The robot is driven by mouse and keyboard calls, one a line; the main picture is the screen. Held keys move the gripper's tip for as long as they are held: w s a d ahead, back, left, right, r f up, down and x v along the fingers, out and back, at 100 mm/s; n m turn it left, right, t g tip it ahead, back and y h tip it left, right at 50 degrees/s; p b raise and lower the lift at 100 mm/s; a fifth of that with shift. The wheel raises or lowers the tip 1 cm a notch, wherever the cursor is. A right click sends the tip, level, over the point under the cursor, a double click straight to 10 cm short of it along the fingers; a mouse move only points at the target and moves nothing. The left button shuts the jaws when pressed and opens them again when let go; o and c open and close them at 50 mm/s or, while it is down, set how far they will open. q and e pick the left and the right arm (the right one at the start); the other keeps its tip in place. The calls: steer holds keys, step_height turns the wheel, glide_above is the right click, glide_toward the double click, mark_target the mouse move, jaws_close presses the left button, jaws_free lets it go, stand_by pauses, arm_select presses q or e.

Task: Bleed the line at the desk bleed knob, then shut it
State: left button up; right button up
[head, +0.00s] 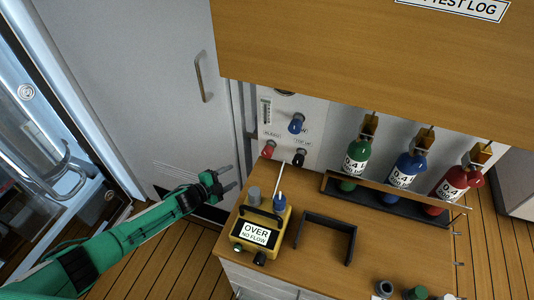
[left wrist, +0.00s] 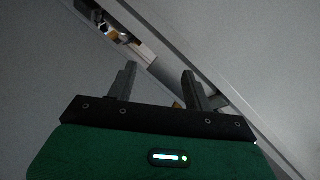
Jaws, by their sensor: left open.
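A yellow device (head: 266,237) on the wooden desk has a screen reading "OVER NO FLOW". A grey knob (head: 254,195) and a blue knob (head: 280,202) stand on its top, with a thin pale rod rising by the blue one. A green knob (head: 237,247) and a black knob (head: 260,258) are on its front. I cannot tell which one is the bleed knob. My left gripper (head: 233,177) is open and empty, left of and beyond the device, apart from it. Its open fingers show in the left wrist view (left wrist: 159,72). My right gripper is out of view.
A wall panel (head: 285,130) carries blue, red and black knobs. Green, blue and red bottles (head: 402,176) stand in a rack. A black bracket (head: 327,229) is right of the device. A wooden cabinet (head: 370,60) overhangs the desk's back.

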arm_select(q)
step_height(320, 180, up, 14)
steer(key=d+f+m+g+h, duration=0.1)
steer(key=d+m+g+h, duration=0.25)
steer(key=m, duration=0.45)
steer(key=m+g+h, duration=0.2)
steer(key=m+g, duration=0.4)
steer(key=m, duration=0.2)
glide_toward(264, 154)
steer(key=shift+y, duration=0.25)
steer(key=p+x, duration=0.3)
steer(key=x, duration=0.8)
steer(key=shift+r+p, duration=0.15)
steer(key=shift+p, duration=0.2)
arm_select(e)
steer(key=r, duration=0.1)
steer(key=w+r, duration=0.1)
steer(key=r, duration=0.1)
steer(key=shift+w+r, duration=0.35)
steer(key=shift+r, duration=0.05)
